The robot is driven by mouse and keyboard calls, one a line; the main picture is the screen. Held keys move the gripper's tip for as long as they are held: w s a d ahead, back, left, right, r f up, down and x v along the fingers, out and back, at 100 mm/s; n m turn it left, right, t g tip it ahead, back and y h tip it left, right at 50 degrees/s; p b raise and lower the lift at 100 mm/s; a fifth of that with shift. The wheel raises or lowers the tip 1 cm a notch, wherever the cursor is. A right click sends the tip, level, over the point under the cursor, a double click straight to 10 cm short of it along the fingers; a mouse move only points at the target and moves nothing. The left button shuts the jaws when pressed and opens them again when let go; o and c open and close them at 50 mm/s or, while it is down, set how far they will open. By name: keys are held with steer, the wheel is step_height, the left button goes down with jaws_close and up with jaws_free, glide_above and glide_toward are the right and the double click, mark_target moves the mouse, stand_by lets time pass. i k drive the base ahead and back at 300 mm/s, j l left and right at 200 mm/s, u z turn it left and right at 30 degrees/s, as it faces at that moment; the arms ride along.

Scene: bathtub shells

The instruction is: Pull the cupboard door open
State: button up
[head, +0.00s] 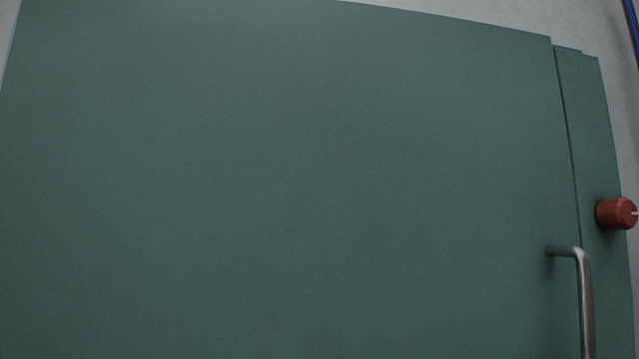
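The green cupboard door (300,180) fills most of the head view. Its right edge lies beside a narrow green side panel (590,130), with a thin dark seam between them, and the door looks shut. A metal bar handle (586,300) is fixed near the door's right edge at the lower right. Its upper end bends into the door, and its lower end is cut off by the bottom of the frame. My gripper is not in view, and nothing touches the handle where it shows.
A red knob (616,213) with a pale mark sticks out from the side panel, above and right of the handle. A grey wall (500,12) shows behind the cupboard. A blue strip (632,25) runs down the wall at the top right corner.

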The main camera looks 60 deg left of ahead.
mark_target(180, 178)
steer(key=u, duration=0.45)
steer(key=j+u, duration=0.15)
steer(key=u, duration=0.7)
steer(key=j+u, duration=0.1)
steer(key=u, duration=0.35)
steer(key=i+u, duration=0.1)
steer(key=u, duration=0.35)
steer(key=l+z, duration=0.2)
steer(key=z, duration=0.25)
steer(key=j+u, duration=0.3)
steer(key=k, duration=0.05)
